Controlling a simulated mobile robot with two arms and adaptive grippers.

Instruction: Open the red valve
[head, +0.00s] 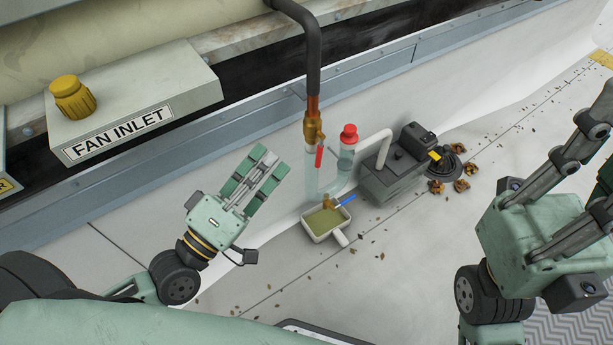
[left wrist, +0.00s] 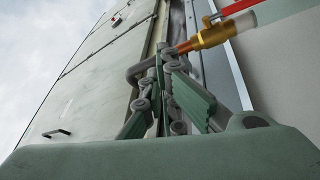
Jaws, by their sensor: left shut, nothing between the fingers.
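The red valve handle (head: 319,156) hangs down from a brass valve body (head: 313,130) on the vertical pipe, beside the clear tube below it. My left gripper (head: 268,165) is shut and empty, to the left of the valve and apart from it in the head view. In the left wrist view my left fingers (left wrist: 165,95) are near the image middle, and the brass body (left wrist: 212,36) and red handle (left wrist: 238,8) show beyond them at the top right. My right gripper (head: 590,165) is at the right edge; its fingertips are partly cut off.
Below the valve is a small pan (head: 325,223) of murky liquid with a blue-handled fitting (head: 347,199). A clear bottle with a red cap (head: 348,131) and a grey pump box (head: 393,172) stand right of it. The fan inlet box (head: 135,100) juts out left. Leaves litter the roof.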

